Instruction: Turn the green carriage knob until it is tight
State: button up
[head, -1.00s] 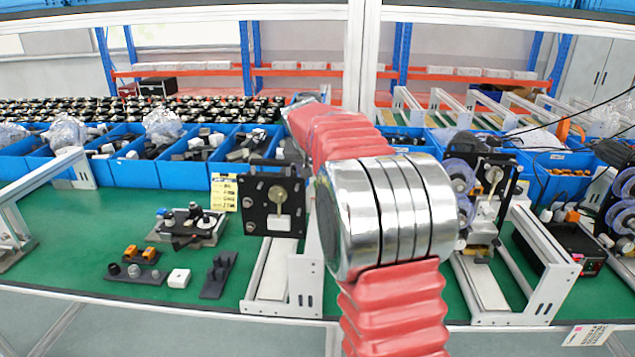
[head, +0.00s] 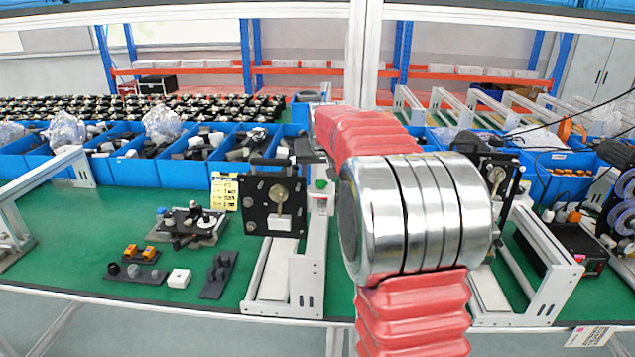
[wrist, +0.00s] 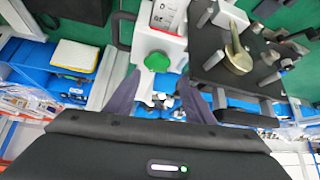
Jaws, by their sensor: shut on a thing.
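The green carriage knob (wrist: 157,62) is a small round knob on a white block (wrist: 160,40) in the wrist view. In the head view the knob (head: 321,184) shows just right of the black plate, left of my arm. My gripper (wrist: 158,80) reaches up from the bottom of the wrist view, with one grey finger on each side of the knob. It is shut on the knob. The exact finger contact is hard to make out. In the head view my red and silver arm hides most of the area right of the knob.
A black plate (head: 268,205) with a brass lever (head: 280,197) stands close left of the knob. A metal frame (head: 305,270) stands in front. Blue bins (head: 185,172) line the back. Small parts lie on the green bench (head: 70,230), which is bare at left.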

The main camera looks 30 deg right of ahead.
aim_at(323, 184)
jog(key=shift+s+a+f+n+y, duration=0.1)
jog(key=shift+s+f+n+y, duration=0.25)
jog(key=shift+s+n, duration=0.3)
jog(key=shift+s+a+f+n+y, duration=0.1)
jog(key=shift+s+f+n+y, duration=0.15)
jog(key=shift+s+n+y, duration=0.4)
jog(key=shift+s+r+n, duration=0.25)
jog(key=shift+s+r, duration=0.15)
jog(key=shift+s, duration=0.2)
jog(key=shift+s+r+n, duration=0.25)
jog(key=shift+s+r, duration=0.15)
jog(key=shift+s, duration=0.2)
jog(key=w+f, duration=0.1)
jog(key=w+n, duration=0.1)
jog(key=shift+w+f+y, duration=0.3)
jog(key=shift+f+y, duration=0.1)
jog(key=shift+s+r+n+y, duration=0.15)
jog(key=shift+n+y, duration=0.15)
jog(key=shift+n, duration=0.3)
jog(key=shift+a+n+y, duration=0.2)
jog(key=shift+n+y, duration=0.1)
jog(key=shift+n, duration=0.2)
jog(key=shift+d+r, duration=0.1)
jog(key=shift+d, duration=0.25)
